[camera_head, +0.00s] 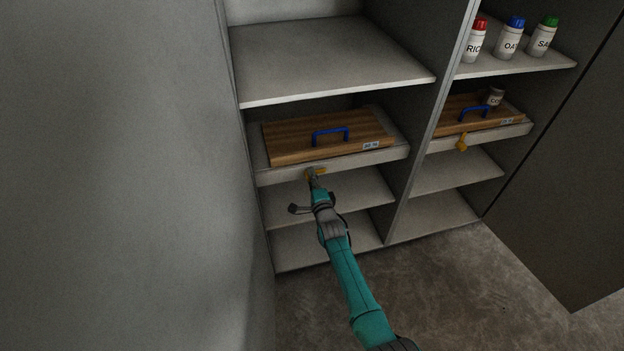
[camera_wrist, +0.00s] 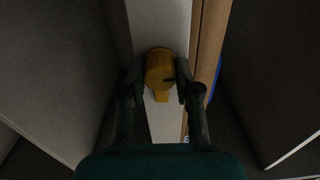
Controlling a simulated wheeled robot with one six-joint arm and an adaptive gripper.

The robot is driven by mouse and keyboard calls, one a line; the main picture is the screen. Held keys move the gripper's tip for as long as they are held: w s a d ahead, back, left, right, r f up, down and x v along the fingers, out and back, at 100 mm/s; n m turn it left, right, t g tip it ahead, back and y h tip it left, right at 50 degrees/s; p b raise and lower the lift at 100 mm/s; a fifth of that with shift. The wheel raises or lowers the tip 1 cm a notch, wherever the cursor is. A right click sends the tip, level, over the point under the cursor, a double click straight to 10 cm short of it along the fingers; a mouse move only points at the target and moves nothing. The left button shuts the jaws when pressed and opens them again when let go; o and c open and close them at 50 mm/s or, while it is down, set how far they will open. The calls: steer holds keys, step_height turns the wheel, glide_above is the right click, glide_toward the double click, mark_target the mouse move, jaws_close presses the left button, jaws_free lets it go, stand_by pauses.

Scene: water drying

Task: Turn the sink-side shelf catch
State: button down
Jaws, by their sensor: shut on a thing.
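A yellow catch (camera_head: 321,170) sits on the white front edge of the left-hand shelf, below a wooden board. In the wrist view the yellow catch (camera_wrist: 160,72) shows as a round knob with a small tab, on the white shelf edge. My gripper (camera_head: 312,175) is at the catch, and in the wrist view its two fingers (camera_wrist: 161,84) are on either side of the knob, shut on it. A second yellow catch (camera_head: 462,143) is on the front edge of the right-hand shelf and points down.
A wooden board (camera_head: 290,138) with a blue handle (camera_head: 331,131) lies on the left shelf. A similar board (camera_head: 455,117) and a small jar (camera_head: 495,96) are on the right shelf. Three labelled bottles stand above. A grey wall (camera_head: 120,170) is close on the left.

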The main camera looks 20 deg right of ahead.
steer(key=c, duration=0.8)
jaws_free()
steer(key=shift+s, duration=0.1)
steer(key=s, duration=1.1)
steer(key=shift+s, duration=0.4)
steer(key=shift+f, duration=0.1)
steer(key=s+f+n+g, duration=0.25)
steer(key=s+n, duration=0.65)
steer(key=s, duration=2.4)
steer(key=s+r+n, duration=0.3)
steer(key=s+r, duration=0.2)
steer(key=s, duration=0.2)
steer(key=s+r+n, duration=0.3)
steer(key=s+r, duration=0.3)
steer(key=s, duration=0.1)
steer(key=s+r+n, duration=0.3)
steer(key=s+r, duration=0.3)
steer(key=s, duration=0.2)
steer(key=shift+a+g, duration=0.15)
steer(key=shift+g, duration=0.2)
